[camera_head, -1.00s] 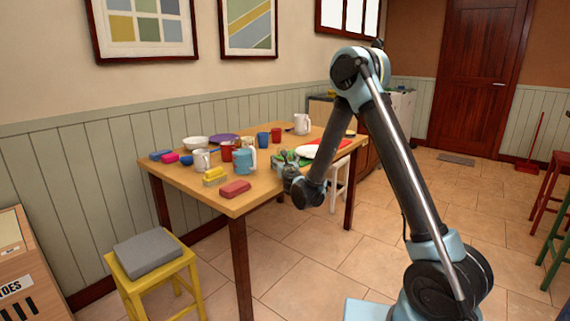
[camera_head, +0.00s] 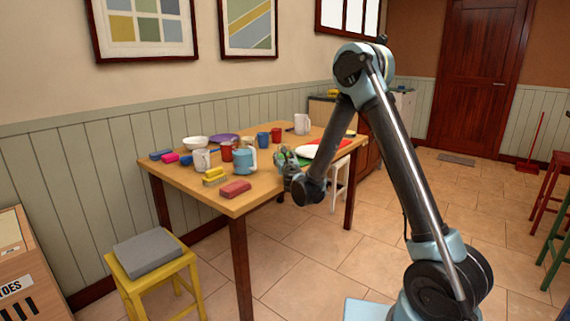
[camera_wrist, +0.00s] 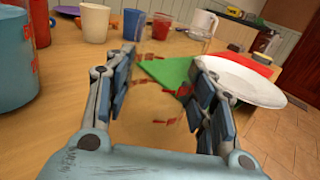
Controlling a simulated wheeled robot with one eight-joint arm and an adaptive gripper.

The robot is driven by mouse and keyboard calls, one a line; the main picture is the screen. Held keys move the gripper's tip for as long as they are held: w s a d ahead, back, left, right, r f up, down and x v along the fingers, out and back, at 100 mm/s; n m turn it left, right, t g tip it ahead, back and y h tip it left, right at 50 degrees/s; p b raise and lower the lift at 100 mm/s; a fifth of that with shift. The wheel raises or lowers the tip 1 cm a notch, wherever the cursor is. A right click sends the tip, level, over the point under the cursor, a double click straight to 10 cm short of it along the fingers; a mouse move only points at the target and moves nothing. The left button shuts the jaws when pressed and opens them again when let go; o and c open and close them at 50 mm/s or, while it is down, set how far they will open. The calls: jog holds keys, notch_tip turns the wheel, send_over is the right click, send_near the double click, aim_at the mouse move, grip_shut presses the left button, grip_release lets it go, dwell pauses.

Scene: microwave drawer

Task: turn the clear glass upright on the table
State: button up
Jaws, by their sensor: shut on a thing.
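The clear glass (camera_wrist: 160,120) shows in the wrist view as a see-through shape with red marks, between the two fingers of my gripper (camera_wrist: 163,78). My gripper is shut on it. The glass's outline is faint, and I cannot tell whether it stands upright or is tilted, or whether it touches the table.
A teal mug (camera_wrist: 15,65) stands close on the left. A green cloth (camera_wrist: 168,72) and a white plate (camera_wrist: 240,82) lie ahead to the right. Several cups, including a white cup (camera_wrist: 95,22), stand behind.

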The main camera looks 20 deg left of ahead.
aim_at(284, 145)
jog(key=shift+r, duration=4.35)
jog(key=m, duration=0.3)
jog(key=shift+m, duration=1.5)
jog(key=m, duration=0.2)
jog(key=shift+m, duration=0.3)
jog(key=m, duration=0.3)
jog(key=shift+m, duration=0.4)
